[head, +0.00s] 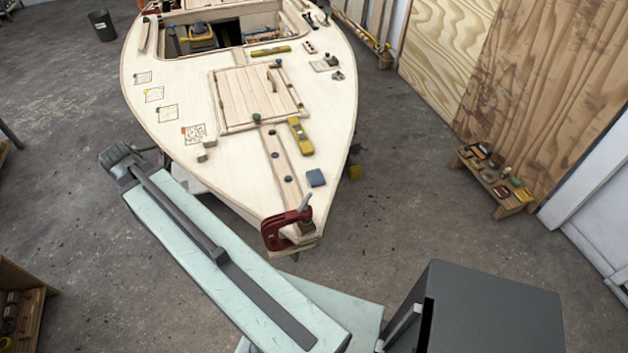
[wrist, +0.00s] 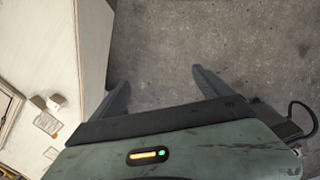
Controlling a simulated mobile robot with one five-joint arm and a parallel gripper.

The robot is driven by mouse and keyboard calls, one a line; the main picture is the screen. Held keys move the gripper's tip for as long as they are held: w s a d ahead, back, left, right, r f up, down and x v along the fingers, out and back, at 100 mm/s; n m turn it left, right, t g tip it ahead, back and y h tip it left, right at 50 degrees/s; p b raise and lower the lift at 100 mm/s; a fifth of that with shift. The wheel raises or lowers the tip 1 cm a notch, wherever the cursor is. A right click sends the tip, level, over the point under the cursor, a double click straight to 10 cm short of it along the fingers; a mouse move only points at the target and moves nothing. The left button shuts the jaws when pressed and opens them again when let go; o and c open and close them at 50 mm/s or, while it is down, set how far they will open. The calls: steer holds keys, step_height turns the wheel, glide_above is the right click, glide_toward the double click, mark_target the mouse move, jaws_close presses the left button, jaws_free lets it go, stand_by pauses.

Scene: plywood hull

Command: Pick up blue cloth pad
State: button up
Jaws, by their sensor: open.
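The blue cloth pad (head: 316,177) is a small flat square. It lies on the pale plywood deck (head: 230,170) near the bow, close to the right edge, in the head view. It does not show in the wrist view. My gripper (wrist: 163,88) is open in the wrist view, its two dark fingers wide apart with nothing between them. Beneath the fingers is grey floor, with the hull's edge to the left. I cannot make out the fingers in the head view.
A red clamp (head: 285,228) stands at the bow tip, just below the pad. A yellow level (head: 300,136) lies above the pad. Small wooden blocks (head: 205,148) sit left on the deck. A low wooden bench with tools (head: 495,180) stands right.

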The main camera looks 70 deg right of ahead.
steer(key=s+d+n, duration=0.1)
steer(key=s+d, duration=0.4)
steer(key=d, duration=0.4)
steer(key=s+d+n, duration=0.1)
steer(key=s+d, duration=0.3)
steer(key=d, duration=0.5)
steer(key=n+g+h+b, duration=0.1)
steer(key=n+g+b, duration=0.1)
steer(key=n, duration=0.1)
glide_toward(315, 176)
steer(key=shift+s+d+f, duration=0.25)
steer(key=shift+s+f, duration=0.1)
steer(key=shift+f, duration=0.05)
steer(key=b+x, duration=0.3)
steer(key=x, duration=0.1)
steer(key=b+x, duration=0.4)
steer(key=shift+w+a+f, duration=0.1)
steer(key=shift+w+a, duration=0.1)
steer(key=shift+c, duration=0.3)
steer(key=c, duration=1.5)
steer(key=shift+r, duration=0.3)
step_height(315, 176, up, 10)
steer(key=p, duration=0.9)
steer(key=shift+p, duration=0.4)
